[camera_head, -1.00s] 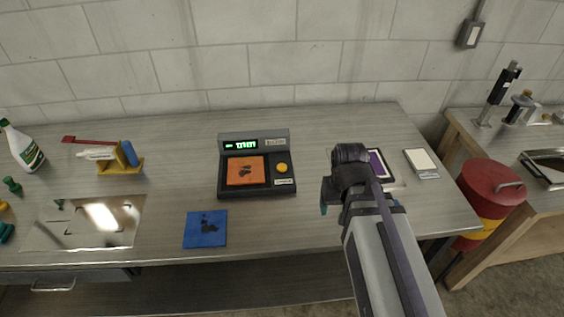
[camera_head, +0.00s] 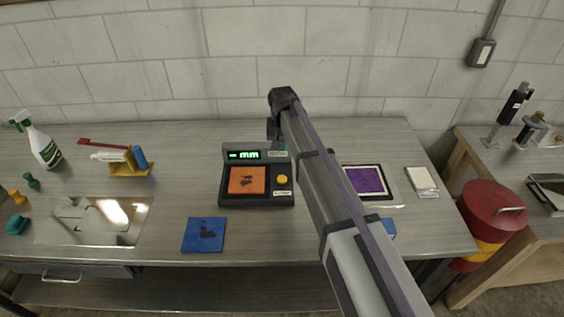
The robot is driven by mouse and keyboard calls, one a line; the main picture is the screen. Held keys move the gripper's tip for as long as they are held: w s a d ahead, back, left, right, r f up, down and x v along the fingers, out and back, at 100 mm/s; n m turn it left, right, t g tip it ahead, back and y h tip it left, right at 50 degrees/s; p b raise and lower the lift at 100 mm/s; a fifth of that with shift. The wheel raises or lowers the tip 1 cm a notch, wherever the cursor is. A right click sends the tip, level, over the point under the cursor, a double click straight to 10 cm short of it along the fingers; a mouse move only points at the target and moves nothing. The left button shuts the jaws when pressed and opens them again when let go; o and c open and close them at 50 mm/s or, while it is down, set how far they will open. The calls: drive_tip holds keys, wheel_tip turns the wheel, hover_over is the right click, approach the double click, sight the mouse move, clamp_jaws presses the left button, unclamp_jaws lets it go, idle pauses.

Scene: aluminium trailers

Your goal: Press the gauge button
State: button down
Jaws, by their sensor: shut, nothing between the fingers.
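The gauge (camera_head: 230,199) is a dark box with a lit green display (camera_head: 243,155) on its raised back. An orange square patch (camera_head: 246,180) lies on its top. The round yellow button (camera_head: 282,179) is on the right of the top, in clear view with nothing touching it. My arm reaches in from the lower right. My gripper (camera_head: 273,131) is at the arm's far end, above and behind the button in the picture. It is shut and empty, and mostly hidden by the arm's end. Its height above the gauge is hard to tell.
A blue square (camera_head: 203,235) lies in front of the gauge. A purple panel (camera_head: 366,181) and a white pad (camera_head: 421,179) lie to the right. A mirror-like plate (camera_head: 92,222), spray bottle (camera_head: 42,142) and yellow holder (camera_head: 130,169) are left. A block wall stands behind.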

sight(282, 179)
wheel_tip(282, 179, down, 14)
drive_tip(key=b, duration=1.3)
drive_tip(key=shift+r, duration=0.3)
drive_tip(key=shift+s+d+f+b, duration=0.1)
drive_tip(key=shift+s+f+b, duration=0.5)
drive_tip(key=shift+b, duration=0.4)
drive_tip(key=shift+w+f, duration=0.25)
drive_tip(key=shift+w, duration=0.05)
wheel_tip(282, 179, up, 14)
drive_tip(key=p, duration=1.5)
drive_tip(key=shift+r, duration=0.2)
